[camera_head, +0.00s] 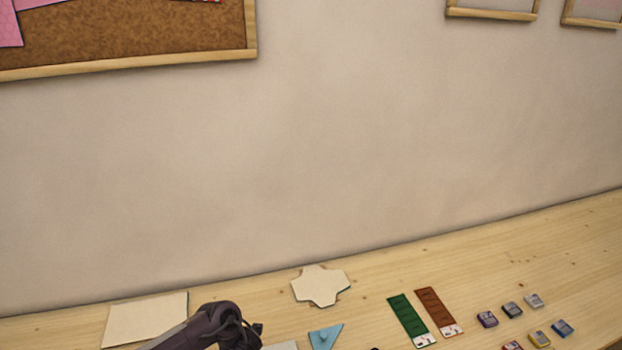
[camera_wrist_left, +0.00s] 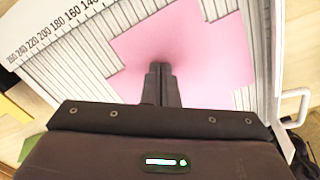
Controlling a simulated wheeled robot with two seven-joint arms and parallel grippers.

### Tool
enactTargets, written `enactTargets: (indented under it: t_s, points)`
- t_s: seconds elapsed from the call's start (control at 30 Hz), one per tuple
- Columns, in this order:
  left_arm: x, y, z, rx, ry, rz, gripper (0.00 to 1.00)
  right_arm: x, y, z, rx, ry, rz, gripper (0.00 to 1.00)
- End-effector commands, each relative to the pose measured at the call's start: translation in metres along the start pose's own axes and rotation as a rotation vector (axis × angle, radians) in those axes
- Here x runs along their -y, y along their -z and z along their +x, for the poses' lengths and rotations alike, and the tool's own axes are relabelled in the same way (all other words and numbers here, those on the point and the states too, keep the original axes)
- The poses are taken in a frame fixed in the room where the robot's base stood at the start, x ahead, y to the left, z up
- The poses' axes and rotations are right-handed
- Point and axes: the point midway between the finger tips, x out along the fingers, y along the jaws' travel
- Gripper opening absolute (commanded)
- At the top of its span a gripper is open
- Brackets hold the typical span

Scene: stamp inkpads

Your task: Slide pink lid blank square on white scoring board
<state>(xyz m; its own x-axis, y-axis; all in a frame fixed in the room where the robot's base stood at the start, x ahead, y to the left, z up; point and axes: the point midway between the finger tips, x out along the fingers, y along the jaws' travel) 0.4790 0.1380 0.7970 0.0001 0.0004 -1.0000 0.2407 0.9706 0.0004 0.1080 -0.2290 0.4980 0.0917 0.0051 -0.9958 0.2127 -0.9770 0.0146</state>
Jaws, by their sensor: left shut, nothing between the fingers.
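The pink lid blank (camera_wrist_left: 215,55), a flat sheet with notched corners, lies on the white scoring board (camera_wrist_left: 70,67) in the left wrist view. The board has fine parallel grooves and a numbered ruler along its upper left edge. My left gripper (camera_wrist_left: 160,70) is shut and empty, with its fingertips over the middle of the blank, at or very near its surface. The gripper body hides the near part of blank and board. I cannot tell whether the blank is exactly square to the grooves. The head view does not show the blank, and my right gripper is not in view.
In the head view a cream sheet (camera_head: 145,318), a cream notched blank (camera_head: 320,286) and a blue triangle (camera_head: 324,337) lie on the wooden table. Green (camera_head: 411,320) and brown (camera_head: 438,311) strips and several small inkpads (camera_head: 512,310) are at right. A white handle (camera_wrist_left: 297,108) stands beside the board.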

Motion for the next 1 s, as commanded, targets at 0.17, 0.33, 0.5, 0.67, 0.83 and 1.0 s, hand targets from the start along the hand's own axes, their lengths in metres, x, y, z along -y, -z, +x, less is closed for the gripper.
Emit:
enactTargets:
  t_s: [0.17,0.33,0.5,0.67,0.83,1.0]
  points:
    - [-0.004,-0.007,0.000,0.001,-0.001,0.001,0.00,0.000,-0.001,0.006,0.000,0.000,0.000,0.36]
    - [-0.004,-0.008,-0.001,0.000,0.000,0.001,0.00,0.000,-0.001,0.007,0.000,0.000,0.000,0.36]
    - [-0.004,-0.008,-0.001,0.000,0.000,0.001,0.00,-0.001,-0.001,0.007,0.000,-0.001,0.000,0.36]
    - [-0.005,-0.010,0.000,0.000,0.000,0.000,0.00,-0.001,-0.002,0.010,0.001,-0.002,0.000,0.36]
    - [-0.009,-0.015,0.002,0.001,0.000,0.000,0.00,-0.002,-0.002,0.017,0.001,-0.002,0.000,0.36]
    - [-0.012,-0.021,0.003,0.001,0.000,0.001,0.00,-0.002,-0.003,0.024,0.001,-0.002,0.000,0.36]
